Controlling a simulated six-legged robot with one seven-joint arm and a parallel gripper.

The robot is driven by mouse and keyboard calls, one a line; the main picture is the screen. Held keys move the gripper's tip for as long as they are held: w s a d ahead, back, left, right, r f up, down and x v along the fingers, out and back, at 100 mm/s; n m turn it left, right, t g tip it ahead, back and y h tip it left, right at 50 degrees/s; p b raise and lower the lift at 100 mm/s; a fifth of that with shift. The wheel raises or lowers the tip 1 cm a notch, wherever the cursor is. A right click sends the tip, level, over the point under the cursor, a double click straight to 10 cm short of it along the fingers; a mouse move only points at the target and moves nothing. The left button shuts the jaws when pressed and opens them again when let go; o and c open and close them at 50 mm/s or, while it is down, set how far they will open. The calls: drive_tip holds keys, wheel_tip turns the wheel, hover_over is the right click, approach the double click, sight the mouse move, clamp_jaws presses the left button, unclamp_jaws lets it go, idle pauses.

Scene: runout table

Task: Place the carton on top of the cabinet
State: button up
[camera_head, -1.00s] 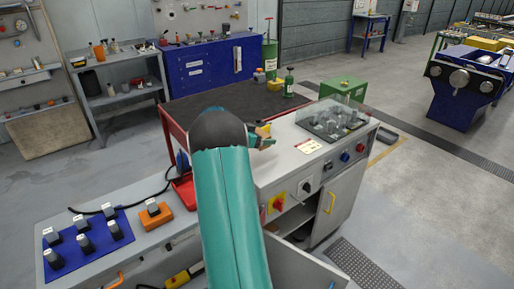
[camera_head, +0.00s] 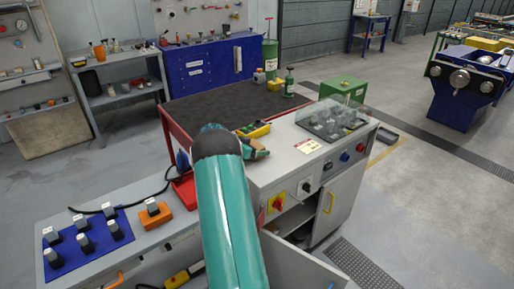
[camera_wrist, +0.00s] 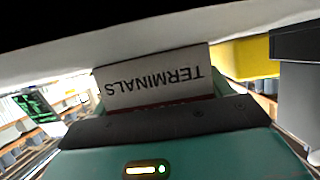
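A pale carton (camera_wrist: 155,80) printed TERMINALS, upside down in the wrist view, sits at my gripper's fingers. In the head view a small brown patch shows at my gripper (camera_head: 258,151). My gripper appears shut on the carton, though my arm hides much of the grip. It is low at the left part of the grey cabinet's top (camera_head: 288,150). I cannot tell whether the carton touches the top. The cabinet has knobs on its front and an open lower compartment.
A clear-covered box (camera_head: 332,120) fills the right of the cabinet top, with a small sign (camera_head: 308,146) beside it. A yellow and dark item (camera_head: 255,129) lies just behind my gripper. A dark-topped red table (camera_head: 215,108) stands behind, mostly clear.

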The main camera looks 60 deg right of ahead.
drive_tip(key=o, duration=0.4)
drive_tip(key=shift+o, duration=0.2)
drive_tip(key=shift+r, duration=0.1)
drive_tip(key=v, duration=0.7)
drive_tip(key=shift+w+a+r, duration=0.1)
drive_tip(key=shift+a+r, duration=0.1)
